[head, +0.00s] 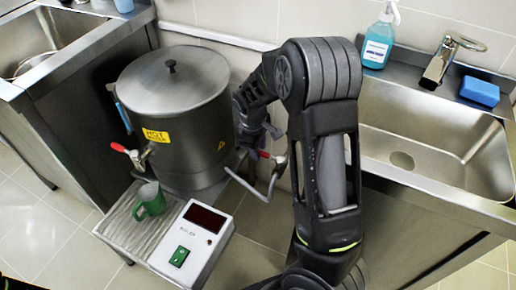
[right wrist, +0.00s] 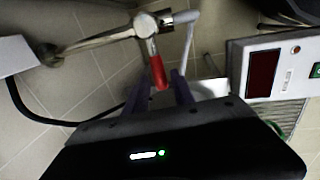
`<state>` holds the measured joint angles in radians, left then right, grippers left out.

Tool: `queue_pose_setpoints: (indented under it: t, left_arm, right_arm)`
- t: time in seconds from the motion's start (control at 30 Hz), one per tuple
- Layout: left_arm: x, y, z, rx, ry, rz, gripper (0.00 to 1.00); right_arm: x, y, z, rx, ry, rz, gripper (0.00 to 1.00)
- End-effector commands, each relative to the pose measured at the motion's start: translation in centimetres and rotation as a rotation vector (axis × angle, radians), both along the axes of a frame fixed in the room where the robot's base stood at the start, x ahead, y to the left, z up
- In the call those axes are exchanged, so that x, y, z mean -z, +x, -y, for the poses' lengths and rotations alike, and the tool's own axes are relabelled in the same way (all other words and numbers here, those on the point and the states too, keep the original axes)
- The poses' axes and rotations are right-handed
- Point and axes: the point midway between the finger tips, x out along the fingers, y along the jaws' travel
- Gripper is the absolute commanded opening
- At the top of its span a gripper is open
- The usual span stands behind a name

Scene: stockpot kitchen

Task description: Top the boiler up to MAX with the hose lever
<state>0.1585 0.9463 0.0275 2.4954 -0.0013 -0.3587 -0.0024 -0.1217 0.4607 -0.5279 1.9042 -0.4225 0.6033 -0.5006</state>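The grey boiler (head: 168,115) stands lidded at the left centre, with a yellow label and a red-handled tap (head: 135,155) on its front. The red hose lever (head: 264,154) is on a fitting to the boiler's right; it also shows in the right wrist view (right wrist: 157,68). A bent grey spout (head: 248,188) comes from this fitting. My right gripper (head: 262,135) is at the lever. Its two fingers (right wrist: 160,92) are apart, with the red handle's end between them; contact is unclear. The water level and any MAX mark cannot be made out. My left gripper is out of view.
A green mug (head: 150,201) stands on the drip tray (head: 122,232) beside the white control box (head: 192,243), whose display is dark. My right arm passes in front of the right sink (head: 440,140). A soap bottle (head: 378,42) and blue sponge (head: 480,91) stand behind it.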

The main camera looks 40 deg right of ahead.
Motion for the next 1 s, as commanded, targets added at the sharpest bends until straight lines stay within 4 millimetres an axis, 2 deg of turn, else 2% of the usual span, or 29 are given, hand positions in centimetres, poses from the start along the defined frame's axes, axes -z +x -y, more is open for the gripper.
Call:
queue_pose_setpoints:
  t: [0.03, 0.33, 1.0]
  left_arm:
    - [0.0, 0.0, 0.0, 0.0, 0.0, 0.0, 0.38]
    - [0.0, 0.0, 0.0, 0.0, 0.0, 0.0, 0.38]
    - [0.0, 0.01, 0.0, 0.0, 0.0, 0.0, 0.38]
  right_arm:
    - [-0.01, 0.01, -0.01, 0.0, 0.0, 0.0, 0.25]
    - [-0.02, 0.01, 0.0, 0.0, 0.0, 0.0, 0.01]
    - [-0.05, 0.03, 0.02, 0.0, 0.0, 0.001, 0.0]
